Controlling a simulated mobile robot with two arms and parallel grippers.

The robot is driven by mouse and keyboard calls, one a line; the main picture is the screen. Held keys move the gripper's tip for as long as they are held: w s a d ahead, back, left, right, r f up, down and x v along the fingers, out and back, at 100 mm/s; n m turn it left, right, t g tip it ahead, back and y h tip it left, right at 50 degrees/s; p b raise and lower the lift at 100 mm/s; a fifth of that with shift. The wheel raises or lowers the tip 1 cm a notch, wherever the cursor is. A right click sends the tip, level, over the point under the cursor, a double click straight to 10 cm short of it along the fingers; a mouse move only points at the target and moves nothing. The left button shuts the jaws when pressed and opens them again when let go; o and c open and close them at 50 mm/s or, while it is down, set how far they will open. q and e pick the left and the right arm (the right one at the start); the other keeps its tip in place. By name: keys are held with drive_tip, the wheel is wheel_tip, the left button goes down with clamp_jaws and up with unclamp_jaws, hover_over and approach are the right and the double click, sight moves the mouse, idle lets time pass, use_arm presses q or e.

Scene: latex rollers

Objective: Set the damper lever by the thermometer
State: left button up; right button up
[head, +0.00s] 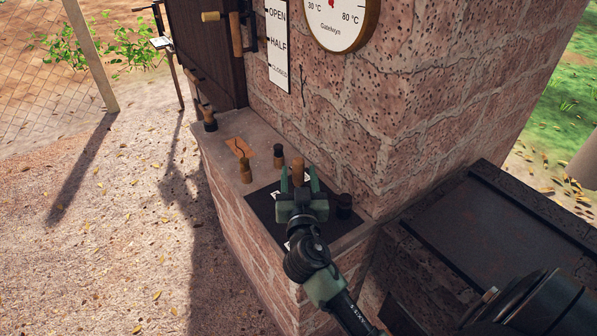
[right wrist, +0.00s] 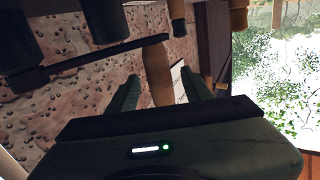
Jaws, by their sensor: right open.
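The round white thermometer (head: 340,18) is on the brick wall at the top of the head view, cut off by the edge. Left of it hangs a white plate (head: 278,45) marked OPEN, HALF and CLOSED. A wooden handle (head: 237,34) with dark metal parts stands left of the plate; I cannot tell whether it is the damper lever. My right gripper (head: 299,183) is open over the ledge, below the plate. A wooden grip (head: 298,172) shows between its fingers, and in the right wrist view (right wrist: 157,70); contact is unclear. My left gripper is out of view.
The brick ledge (head: 222,128) carries several small wooden and black pieces, including one (head: 246,170) left of my gripper. A dark door (head: 205,55) is at the upper left. A dark-topped block (head: 490,225) stands at right. Open gravel lies left.

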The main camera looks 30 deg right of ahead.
drive_tip(key=b+v, duration=0.1)
drive_tip(key=v, duration=0.3)
drive_tip(key=shift+s+a+f, duration=0.1)
drive_tip(key=shift+s+a, duration=0.1)
drive_tip(key=shift+s, duration=0.1)
drive_tip(key=shift+s+a, duration=0.25)
drive_tip(key=shift+s, duration=0.35)
